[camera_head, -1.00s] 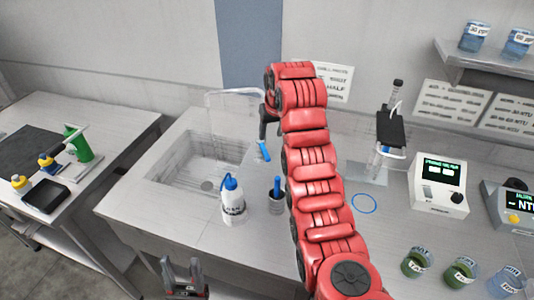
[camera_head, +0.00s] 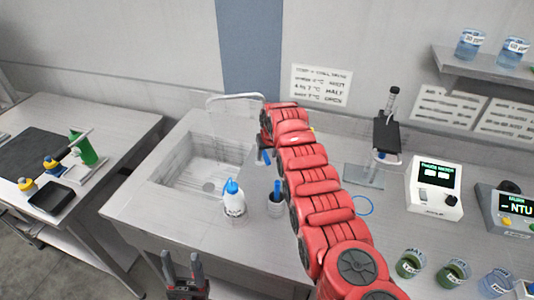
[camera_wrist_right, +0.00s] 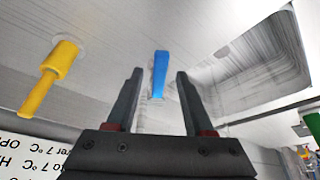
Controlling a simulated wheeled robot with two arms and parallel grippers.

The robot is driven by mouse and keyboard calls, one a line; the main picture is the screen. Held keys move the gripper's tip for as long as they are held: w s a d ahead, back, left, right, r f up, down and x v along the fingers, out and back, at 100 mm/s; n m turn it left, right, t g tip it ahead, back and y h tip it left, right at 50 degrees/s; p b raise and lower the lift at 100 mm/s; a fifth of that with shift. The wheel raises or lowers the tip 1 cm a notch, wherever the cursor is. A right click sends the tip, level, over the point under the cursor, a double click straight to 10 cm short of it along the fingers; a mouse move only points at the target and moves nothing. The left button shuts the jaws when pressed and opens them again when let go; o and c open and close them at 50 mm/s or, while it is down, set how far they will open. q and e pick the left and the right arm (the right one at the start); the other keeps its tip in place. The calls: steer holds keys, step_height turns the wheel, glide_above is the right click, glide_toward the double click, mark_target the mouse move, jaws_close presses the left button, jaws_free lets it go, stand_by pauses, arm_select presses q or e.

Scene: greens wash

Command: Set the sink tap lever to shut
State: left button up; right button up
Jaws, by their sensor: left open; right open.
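A blue lever (camera_head: 266,157) stands on the counter just right of the sink (camera_head: 172,182), beside the thin tap spout (camera_head: 232,97). In the right wrist view the blue lever (camera_wrist_right: 160,72) lies between the fingers of my right gripper (camera_wrist_right: 158,78), with gaps on both sides. The right gripper is open; in the head view my red arm hides most of it. A yellow lever (camera_wrist_right: 50,78) also shows in the wrist view, apart from the fingers; the arm mostly hides it in the head view. My left gripper (camera_head: 183,262) is open and empty at the counter's front.
A white bottle with a blue cap (camera_head: 233,198) and a grey cup (camera_head: 275,205) stand in front of the lever. A wall notice (camera_head: 321,86) hangs behind. A stand (camera_head: 385,140) and a white meter (camera_head: 434,188) are to the right.

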steer(key=shift+f, duration=0.1)
steer(key=shift+c, duration=0.3)
jaws_close()
stand_by(1.2)
